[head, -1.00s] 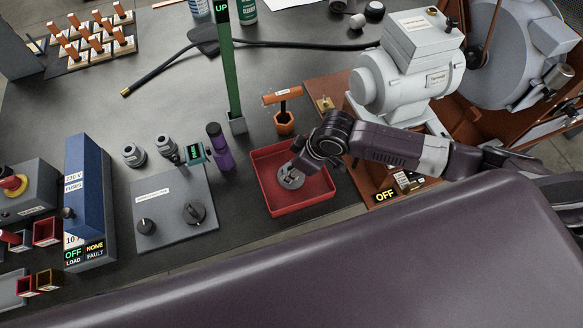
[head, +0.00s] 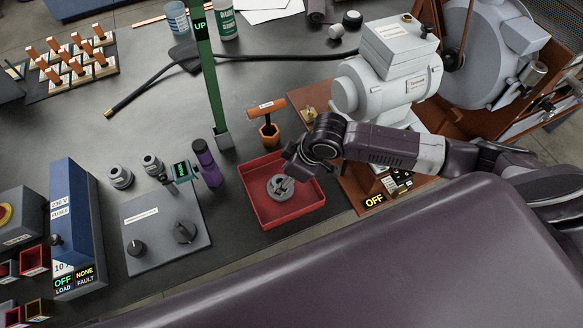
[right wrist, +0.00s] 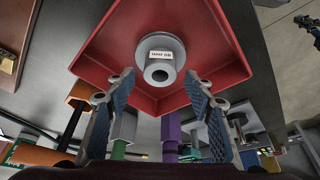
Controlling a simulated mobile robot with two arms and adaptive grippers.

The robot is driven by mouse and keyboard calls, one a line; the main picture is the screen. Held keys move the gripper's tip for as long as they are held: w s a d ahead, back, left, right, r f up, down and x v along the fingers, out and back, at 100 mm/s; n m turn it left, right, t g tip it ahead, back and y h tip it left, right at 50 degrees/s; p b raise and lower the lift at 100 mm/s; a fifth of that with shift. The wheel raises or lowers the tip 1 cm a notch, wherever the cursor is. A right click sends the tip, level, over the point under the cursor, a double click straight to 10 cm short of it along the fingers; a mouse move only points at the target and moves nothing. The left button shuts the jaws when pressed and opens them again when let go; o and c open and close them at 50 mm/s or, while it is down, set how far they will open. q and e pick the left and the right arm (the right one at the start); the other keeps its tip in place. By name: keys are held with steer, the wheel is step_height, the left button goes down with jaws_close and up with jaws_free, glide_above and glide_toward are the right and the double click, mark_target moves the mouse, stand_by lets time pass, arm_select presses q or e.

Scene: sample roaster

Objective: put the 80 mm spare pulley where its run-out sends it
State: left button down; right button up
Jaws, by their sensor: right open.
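A grey pulley (head: 281,187) with a raised hub lies in the red tray (head: 303,206). In the right wrist view the pulley (right wrist: 175,46) shows its hub and bore and a small white label, too small to read surely; it lies on the floor of the red tray (right wrist: 112,42). My right gripper (head: 291,168) is just above and behind the pulley in the head view. In the right wrist view my right gripper (right wrist: 159,84) has its two fingers apart, with nothing between them and clear of the pulley. My left gripper is not in view.
A green post (head: 212,95) marked UP and an orange T-handled tool (head: 268,125) stand behind the tray. A grey panel with knobs (head: 152,235) and a purple tool (head: 206,163) are to its left. The grey motor (head: 385,83) stands to the right, by an OFF sign (head: 374,201).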

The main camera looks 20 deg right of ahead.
steer(key=v, duration=0.9)
